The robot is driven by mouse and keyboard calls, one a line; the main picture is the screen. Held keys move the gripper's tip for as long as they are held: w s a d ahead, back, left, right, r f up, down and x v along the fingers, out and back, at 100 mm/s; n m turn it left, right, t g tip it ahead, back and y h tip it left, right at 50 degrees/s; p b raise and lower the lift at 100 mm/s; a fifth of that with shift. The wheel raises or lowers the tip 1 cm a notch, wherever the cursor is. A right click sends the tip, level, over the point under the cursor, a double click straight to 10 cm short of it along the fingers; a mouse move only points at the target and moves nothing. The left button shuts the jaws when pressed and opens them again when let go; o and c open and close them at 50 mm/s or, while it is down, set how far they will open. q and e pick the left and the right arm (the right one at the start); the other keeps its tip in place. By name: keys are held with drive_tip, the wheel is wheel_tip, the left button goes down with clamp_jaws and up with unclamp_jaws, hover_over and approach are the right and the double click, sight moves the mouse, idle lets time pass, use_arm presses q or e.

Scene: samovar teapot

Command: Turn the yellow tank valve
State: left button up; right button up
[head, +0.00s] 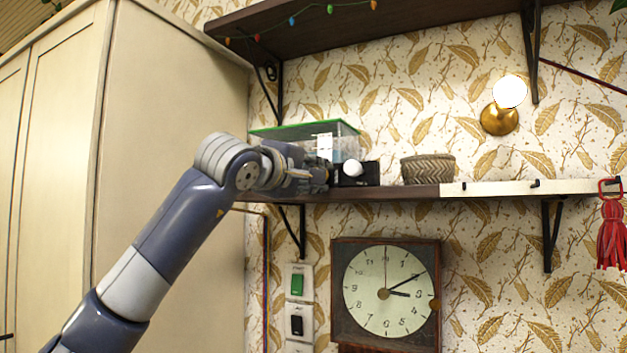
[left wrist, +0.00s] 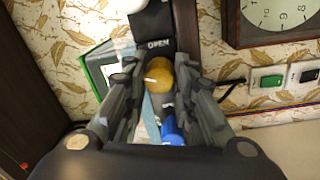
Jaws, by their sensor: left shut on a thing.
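The yellow valve (left wrist: 158,75) is a rounded knob between the fingertips of my left gripper in the left wrist view. My left gripper (left wrist: 160,84) is shut on it. A black part labelled "OPEN" (left wrist: 158,44) sits just beyond the knob. In the head view my left gripper (head: 318,177) is at the shelf in front of the clear, green-rimmed tank (head: 345,130), and it hides the valve there. The tank's green edge also shows in the left wrist view (left wrist: 90,62). My right gripper is in neither view.
The shelf (head: 400,192) also holds a black box (head: 358,180) with a white round part and a woven basket (head: 428,168). A clock (head: 386,290) and switches (head: 297,284) are below. A tall cabinet (head: 175,100) stands left; an upper shelf (head: 300,25) is overhead.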

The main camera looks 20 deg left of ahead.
use_arm(q)
drive_tip(key=n+b, duration=0.1)
drive_tip(key=n, duration=0.4)
drive_tip(key=shift+y, duration=0.4)
drive_tip(key=o, duration=1.1)
drive_tip(key=s, duration=0.8)
drive_tip(key=s+a, duration=0.1)
drive_tip(key=s, duration=0.3)
drive_tip(key=shift+f, duration=0.35)
drive_tip(key=shift+w+d, duration=0.15)
